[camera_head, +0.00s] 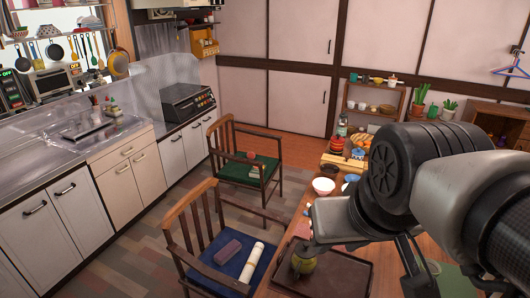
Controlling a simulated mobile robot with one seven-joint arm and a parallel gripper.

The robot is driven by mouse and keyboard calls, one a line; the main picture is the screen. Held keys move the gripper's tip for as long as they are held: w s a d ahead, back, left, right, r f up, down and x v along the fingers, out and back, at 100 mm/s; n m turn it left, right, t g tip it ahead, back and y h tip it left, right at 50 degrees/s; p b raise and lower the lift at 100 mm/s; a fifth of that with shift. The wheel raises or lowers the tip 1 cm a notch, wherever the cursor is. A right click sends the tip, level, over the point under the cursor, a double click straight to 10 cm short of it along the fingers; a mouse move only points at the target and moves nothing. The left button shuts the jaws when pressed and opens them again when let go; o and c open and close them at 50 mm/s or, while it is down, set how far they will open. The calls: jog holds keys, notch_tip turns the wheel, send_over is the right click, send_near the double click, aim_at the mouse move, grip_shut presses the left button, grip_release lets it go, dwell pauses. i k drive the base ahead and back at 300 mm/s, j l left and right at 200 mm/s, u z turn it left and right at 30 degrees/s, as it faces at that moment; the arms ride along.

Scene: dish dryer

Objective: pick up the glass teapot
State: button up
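A small rounded vessel with yellow-green contents (305,264) looks like the glass teapot. It stands at the left end of a dark brown tray (345,272) on the wooden table, and its upper part is partly covered. My gripper (335,222) reaches in from the right with its grey hand just above and to the right of the teapot. Its fingertips do not show clearly, so I cannot tell whether they touch the teapot or how far apart they are.
A white bowl (323,186) and stacked dishes stand farther back on the table. A chair with a blue cushion (232,262) is close to the table's left side, and a green-cushioned chair (250,172) stands behind it. My arm hides the table's right part.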

aim_at(304, 259)
jog(key=i+j+z, duration=0.2)
jog(key=j, duration=0.45)
jog(key=i+j+z, duration=0.15)
jog(key=j, duration=0.5)
jog(key=i+j+z, duration=0.2)
jog(key=j, duration=0.5)
jog(key=j+z, duration=0.15)
jog(key=j, duration=0.5)
